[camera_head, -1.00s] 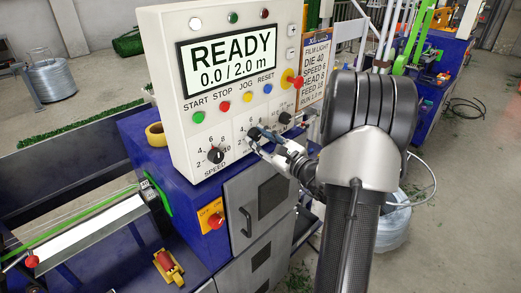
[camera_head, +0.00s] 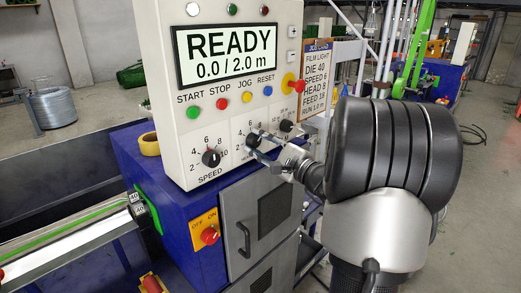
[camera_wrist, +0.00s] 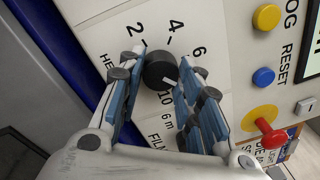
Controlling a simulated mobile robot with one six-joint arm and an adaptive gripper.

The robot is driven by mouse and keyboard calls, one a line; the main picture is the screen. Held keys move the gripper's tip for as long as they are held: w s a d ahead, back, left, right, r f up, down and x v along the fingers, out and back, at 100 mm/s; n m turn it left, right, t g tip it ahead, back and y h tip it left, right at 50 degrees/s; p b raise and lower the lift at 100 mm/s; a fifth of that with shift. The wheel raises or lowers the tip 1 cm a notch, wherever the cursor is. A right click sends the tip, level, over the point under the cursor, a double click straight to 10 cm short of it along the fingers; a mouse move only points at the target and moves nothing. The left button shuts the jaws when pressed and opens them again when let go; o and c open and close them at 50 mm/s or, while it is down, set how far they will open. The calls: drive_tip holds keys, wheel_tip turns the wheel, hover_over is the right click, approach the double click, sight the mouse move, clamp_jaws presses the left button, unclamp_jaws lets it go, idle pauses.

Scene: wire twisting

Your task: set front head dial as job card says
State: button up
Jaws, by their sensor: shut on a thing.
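The head dial (camera_wrist: 160,70) is a black knob with a white mark, on the machine's white panel (camera_wrist: 105,20). My gripper (camera_wrist: 162,62) is shut on it, with one blue-padded finger on each side. In the wrist view the mark points to the lower right, roughly between the finger-hidden part of the scale and 10. The exact reading is unclear.
The speed dial (camera_head: 211,158) is left of the gripper, and another dial (camera_head: 286,126) is close on the right. A red emergency knob (camera_head: 299,86) and coloured buttons (camera_head: 222,104) sit above. The display (camera_head: 228,55) reads READY, 0.0 / 2.0 m.

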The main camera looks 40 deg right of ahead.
idle(0.3)
drive_tip(key=o, duration=1.1)
drive_tip(key=s, duration=1.2)
drive_tip(key=shift+d+f, duration=0.2)
drive_tip(key=shift+f, duration=0.1)
drive_tip(key=shift+w+a, duration=0.1)
